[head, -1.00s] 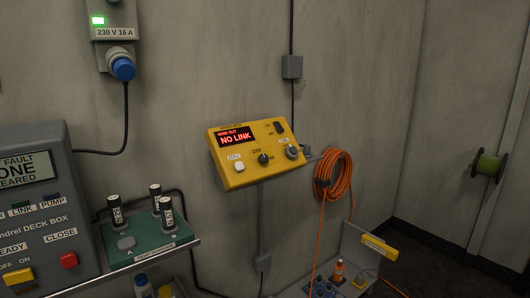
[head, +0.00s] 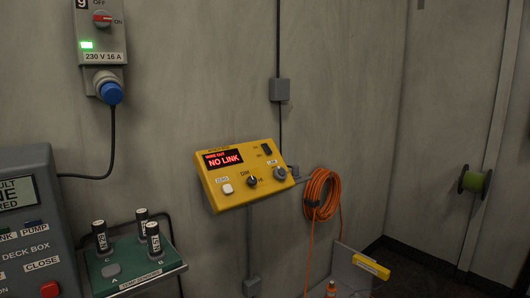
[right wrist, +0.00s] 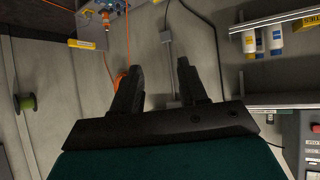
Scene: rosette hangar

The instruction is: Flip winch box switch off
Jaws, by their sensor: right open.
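The yellow winch box (head: 245,174) is mounted on the grey wall, tilted slightly, in the middle of the head view. Its red display (head: 222,159) reads NO LINK. A black rocker switch (head: 266,149) sits at its upper right; its position is too small to tell. The box also has a white button (head: 227,189), a black knob (head: 252,181) and a round connector (head: 280,173). My right gripper (right wrist: 157,70) is open and empty in the right wrist view, its two dark fingers apart. The winch box cannot be made out there. My left gripper is not in view.
A grey deck box (head: 28,225) and a green shelf (head: 138,262) with several black-and-white cylinders stand lower left. A 230 V socket box (head: 102,40) hangs above. A coiled orange cable (head: 322,194) hangs right of the winch box.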

